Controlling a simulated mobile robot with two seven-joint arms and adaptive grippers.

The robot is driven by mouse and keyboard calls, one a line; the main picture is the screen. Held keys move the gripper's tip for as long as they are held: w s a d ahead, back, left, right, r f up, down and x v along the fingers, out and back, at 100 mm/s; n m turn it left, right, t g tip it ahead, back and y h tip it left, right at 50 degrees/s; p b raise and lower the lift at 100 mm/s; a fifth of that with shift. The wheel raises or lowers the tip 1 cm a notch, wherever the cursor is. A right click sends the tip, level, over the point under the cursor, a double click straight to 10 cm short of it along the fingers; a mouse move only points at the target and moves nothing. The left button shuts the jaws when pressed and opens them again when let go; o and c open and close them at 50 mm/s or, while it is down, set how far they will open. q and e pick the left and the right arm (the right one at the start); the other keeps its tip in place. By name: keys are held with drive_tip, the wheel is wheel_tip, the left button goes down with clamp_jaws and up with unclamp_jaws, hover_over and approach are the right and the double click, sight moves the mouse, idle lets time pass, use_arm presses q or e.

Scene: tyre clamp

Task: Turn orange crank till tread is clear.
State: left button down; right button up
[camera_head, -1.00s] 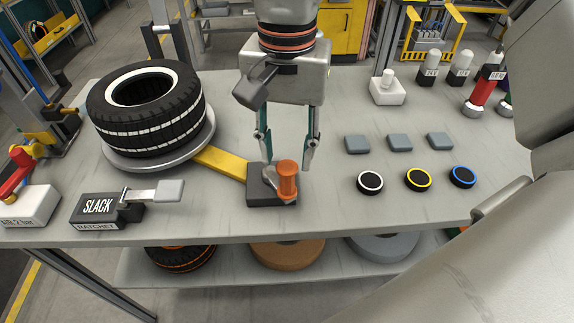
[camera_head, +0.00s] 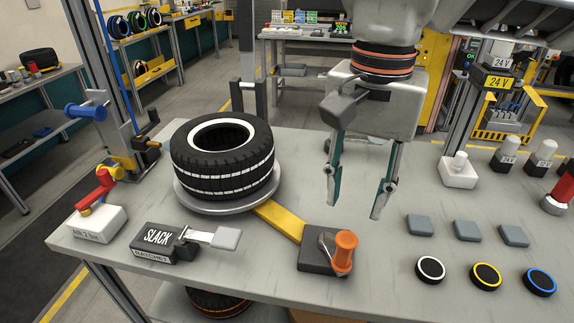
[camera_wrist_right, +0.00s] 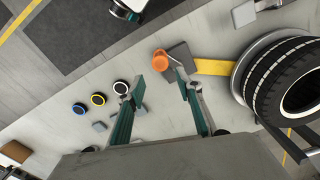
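The orange crank knob (camera_head: 345,252) stands upright on its dark base block (camera_head: 317,262) near the table's front edge. A yellow bar (camera_head: 279,222) runs from the block to the round grey plate (camera_head: 228,204). The black tyre (camera_head: 222,160) with white tread stripes lies on that plate. My right gripper (camera_head: 354,204) is open and empty, above and behind the crank. In the right wrist view the crank knob (camera_wrist_right: 161,60) shows beyond the open fingers (camera_wrist_right: 155,80), not between them. My left gripper is not in view.
The SLACK ratchet box (camera_head: 170,240) with its lever stands left of the crank. A white box with a red valve handle (camera_head: 97,222) is at the left corner. Grey blocks and ringed pucks (camera_head: 486,276) lie to the right.

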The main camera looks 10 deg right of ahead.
sight(345, 239)
idle(0.7)
drive_tip(key=m+p, duration=0.1)
drive_tip(key=m, duration=0.1)
drive_tip(key=f+m+p, duration=0.1)
drive_tip(key=m+p, duration=0.1)
drive_tip(key=m, duration=0.1)
drive_tip(key=m+p, duration=0.1)
drive_tip(key=m, duration=0.2)
drive_tip(key=shift+f+p, duration=0.35)
drive_tip(key=shift+p, duration=0.05)
drive_tip(key=m, duration=0.1)
drive_tip(key=f+m+p, duration=0.1)
drive_tip(key=m, duration=0.1)
drive_tip(key=shift+a, duration=0.1)
drive_tip(key=shift+f+m, duration=0.4)
drive_tip(key=shift+m, duration=0.1)
drive_tip(key=shift+f, duration=0.4)
wheel_tip(345, 239, down, 7)
drive_tip(key=shift+r, duration=0.1)
